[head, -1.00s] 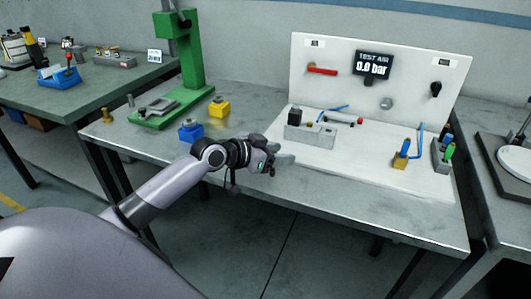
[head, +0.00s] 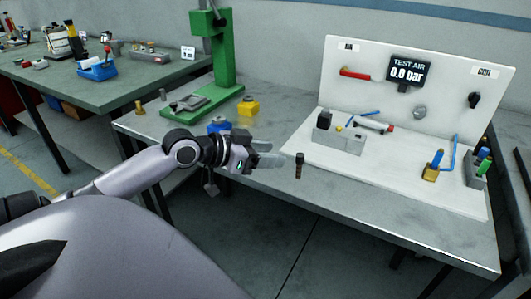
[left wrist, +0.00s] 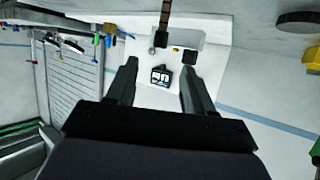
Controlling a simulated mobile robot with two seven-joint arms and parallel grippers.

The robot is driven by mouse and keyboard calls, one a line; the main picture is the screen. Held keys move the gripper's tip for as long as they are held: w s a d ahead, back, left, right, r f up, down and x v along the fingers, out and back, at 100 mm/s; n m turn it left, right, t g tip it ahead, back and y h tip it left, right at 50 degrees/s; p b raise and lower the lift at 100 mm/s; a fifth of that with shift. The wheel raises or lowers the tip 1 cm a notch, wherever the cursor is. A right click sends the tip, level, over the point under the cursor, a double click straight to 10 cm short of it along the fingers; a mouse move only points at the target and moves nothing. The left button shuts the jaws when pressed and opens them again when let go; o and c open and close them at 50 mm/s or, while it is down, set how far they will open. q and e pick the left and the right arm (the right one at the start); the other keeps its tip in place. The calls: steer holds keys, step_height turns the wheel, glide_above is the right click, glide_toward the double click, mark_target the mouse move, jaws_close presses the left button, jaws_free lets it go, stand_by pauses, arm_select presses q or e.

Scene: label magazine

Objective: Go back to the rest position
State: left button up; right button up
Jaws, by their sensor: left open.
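My left gripper (head: 270,158) reaches in from the left over the front part of the grey workbench (head: 400,210). Its fingers are apart with nothing between them. A small dark brown upright piece (head: 299,165) stands just right of the fingertips, apart from them, near the white test board. In the left wrist view, the open gripper (left wrist: 158,85) points toward the test board, and a brown strip (left wrist: 166,14) shows beyond the fingertips at the top. My right gripper is in no view.
The white test board (head: 350,90) with a grey fixture (head: 340,138) stands right of the gripper. A green press (head: 222,55), a blue block (head: 219,126) and a yellow block (head: 248,106) are behind it. The bench front right is clear.

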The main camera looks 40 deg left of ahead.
arm_select(q)
steer(key=shift+s+r, duration=0.1)
steer(key=shift+s, duration=0.1)
stand_by(0.5)
steer(key=s+d+f+n+g+y, duration=0.1)
steer(key=s+d+f+g+y, duration=0.1)
steer(key=s+d+f+g, duration=0.6)
steer(key=s+d+f+n+g+y, duration=0.15)
steer(key=s+d+f, duration=0.45)
steer(key=s+f, duration=0.6)
steer(key=w+d+f+t+h+p, duration=0.1)
steer(key=w+d+f+t+p, duration=0.1)
steer(key=t, duration=0.5)
steer(key=shift+w+d+f+m, duration=0.45)
steer(key=shift+w+f, duration=0.65)
steer(key=shift+f, duration=0.4)
